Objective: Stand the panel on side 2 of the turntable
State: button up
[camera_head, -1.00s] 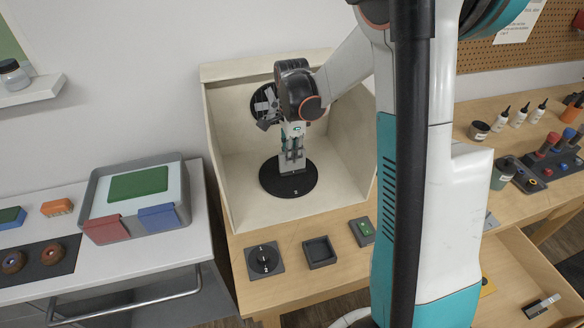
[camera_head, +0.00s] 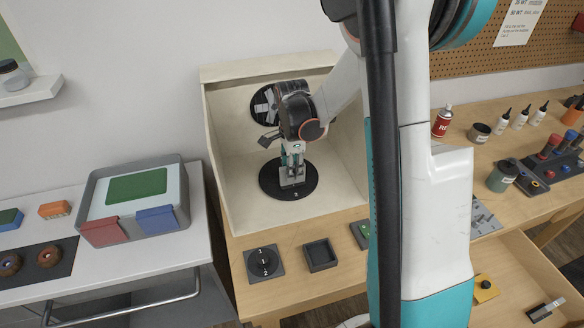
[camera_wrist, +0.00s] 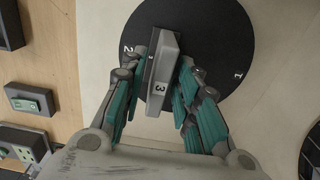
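The black round turntable (camera_head: 270,184) lies flat on the floor of the pale open booth. Numbers 1 and 2 are readable on its disc (camera_wrist: 215,30) in the wrist view. A grey block-like piece (camera_wrist: 165,65), its end marked 3, stands on the disc; I cannot tell whether it is the panel or a holder for it. It also shows as a light grey plate on the turntable in the head view (camera_head: 292,182). My gripper (camera_head: 292,165) points down over the turntable. Its teal fingers (camera_wrist: 166,62) lie on both sides of the grey piece; contact is unclear.
A dark wall disc with grey bars (camera_head: 263,104) is partly behind my wrist. The booth's side walls (camera_head: 345,130) stand close around my arm. A black dial (camera_head: 263,262) and a square tray (camera_head: 320,254) sit at the front. A grey bin (camera_head: 180,180) stands left.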

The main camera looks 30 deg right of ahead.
jog(key=shift+r, duration=0.15)
notch_tip(320, 180, up, 12)
jog(key=p, duration=0.3)
dwell(0.4)
dwell(1.7)
